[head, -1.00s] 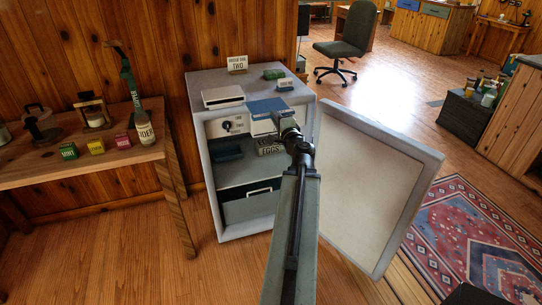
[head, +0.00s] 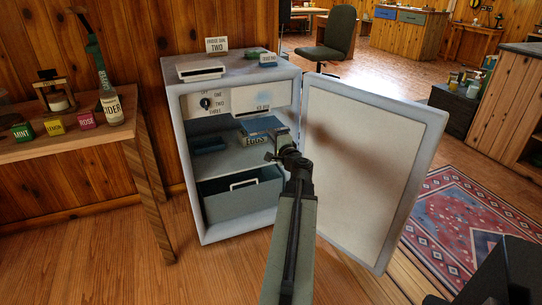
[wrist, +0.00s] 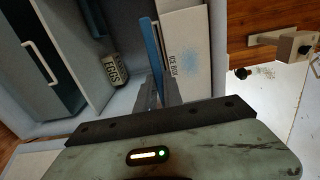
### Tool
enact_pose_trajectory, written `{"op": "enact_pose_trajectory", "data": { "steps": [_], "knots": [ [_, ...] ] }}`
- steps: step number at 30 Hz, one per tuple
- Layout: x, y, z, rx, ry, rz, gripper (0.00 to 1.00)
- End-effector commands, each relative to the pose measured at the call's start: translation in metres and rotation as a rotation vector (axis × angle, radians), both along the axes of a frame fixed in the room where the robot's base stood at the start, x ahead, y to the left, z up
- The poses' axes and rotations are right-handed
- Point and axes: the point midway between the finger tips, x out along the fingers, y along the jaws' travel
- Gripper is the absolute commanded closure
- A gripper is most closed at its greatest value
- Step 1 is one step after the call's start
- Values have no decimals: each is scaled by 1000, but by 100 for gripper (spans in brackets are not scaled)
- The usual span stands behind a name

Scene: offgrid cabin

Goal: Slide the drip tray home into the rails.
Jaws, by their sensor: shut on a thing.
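The blue drip tray (head: 262,124) is just below the white ice box (head: 262,92) in the open fridge, above the box of eggs (head: 254,140). In the wrist view the tray (wrist: 152,46) shows nearly edge-on as a thin blue strip beside the ice box front (wrist: 184,60). My gripper (wrist: 158,92) is shut on the tray's near edge; in the head view my gripper (head: 274,154) is at the fridge opening, partly hidden by its own wrist. The rails cannot be made out, so I cannot tell whether the tray is in them.
The fridge door (head: 355,150) stands wide open at the right, close to my arm. A dial panel (head: 207,103) is left of the ice box, a drawer (head: 240,198) below. A table (head: 70,140) with small boxes stands left.

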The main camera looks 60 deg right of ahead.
Motion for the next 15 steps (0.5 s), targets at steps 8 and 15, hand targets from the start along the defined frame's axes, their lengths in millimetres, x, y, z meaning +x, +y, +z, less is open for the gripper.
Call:
{"op": "enact_pose_trajectory", "data": {
  "steps": [8, 15],
  "knots": [
    [0, 0, 1, 0, 0, 1, 100],
    [5, -4, 1, -1, -1, 2, 100]
  ]
}}
